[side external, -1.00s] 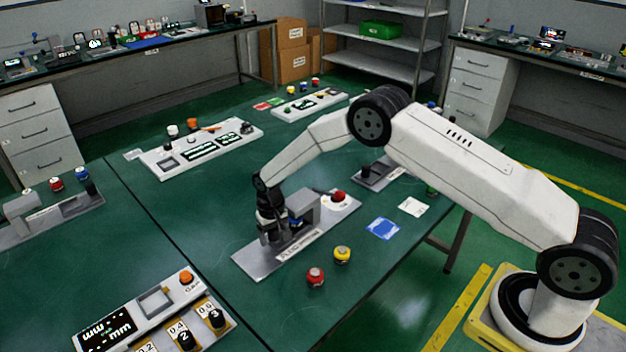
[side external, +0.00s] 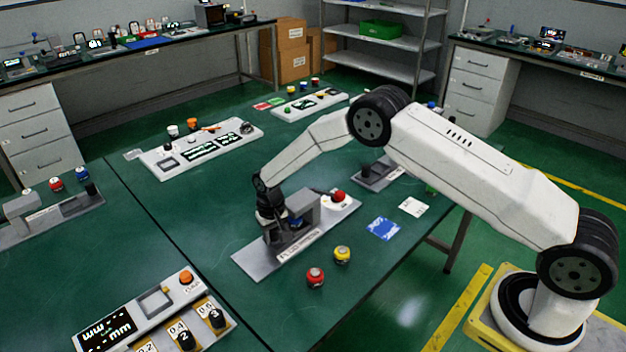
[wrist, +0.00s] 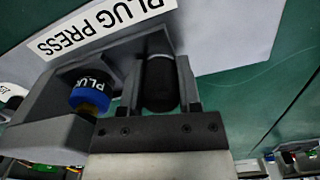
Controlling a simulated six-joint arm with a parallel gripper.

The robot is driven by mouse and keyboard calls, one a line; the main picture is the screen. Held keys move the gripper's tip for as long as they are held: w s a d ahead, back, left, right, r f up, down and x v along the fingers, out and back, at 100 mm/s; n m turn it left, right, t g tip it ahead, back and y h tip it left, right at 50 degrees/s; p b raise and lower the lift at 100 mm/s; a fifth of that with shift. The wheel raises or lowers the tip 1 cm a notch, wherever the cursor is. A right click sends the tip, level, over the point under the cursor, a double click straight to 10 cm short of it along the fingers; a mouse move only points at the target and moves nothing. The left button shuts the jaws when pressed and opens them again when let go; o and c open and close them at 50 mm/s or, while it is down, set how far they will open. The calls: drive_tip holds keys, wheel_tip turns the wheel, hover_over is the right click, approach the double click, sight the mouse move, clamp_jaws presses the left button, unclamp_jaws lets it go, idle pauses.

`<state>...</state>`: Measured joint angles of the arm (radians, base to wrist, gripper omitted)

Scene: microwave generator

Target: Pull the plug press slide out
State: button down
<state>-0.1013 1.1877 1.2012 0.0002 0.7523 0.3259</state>
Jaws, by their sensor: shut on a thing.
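The plug press stands on a grey base plate (side external: 250,262) on the green table, with a grey housing (side external: 305,207). My gripper (side external: 276,238) is down at the left side of the housing. In the wrist view my gripper (wrist: 160,88) is shut around a dark upright handle (wrist: 160,80), with one finger on each side. A blue plug (wrist: 90,92) with a yellowish lower part sits beside the handle, against the housing. The "PLUG PRESS" label (wrist: 90,25) lies along the plate. The slide under the handle is mostly hidden by my gripper.
A red button (side external: 339,196) stands on a white box at the plate's far end. Red (side external: 316,276) and yellow (side external: 342,254) buttons stand in front of the press. A blue card (side external: 383,229) lies to the right.

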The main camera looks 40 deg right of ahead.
sight(246, 264)
idle(0.9)
drive_tip(key=a, duration=0.9)
drive_tip(key=shift+a, duration=0.35)
drive_tip(key=shift+c, duration=2.2)
unclamp_jaws()
drive_tip(key=shift+o, duration=0.7)
drive_tip(key=shift+d, duration=0.1)
drive_tip(key=shift+r, duration=0.1)
wheel_tip(246, 264, up, 8)
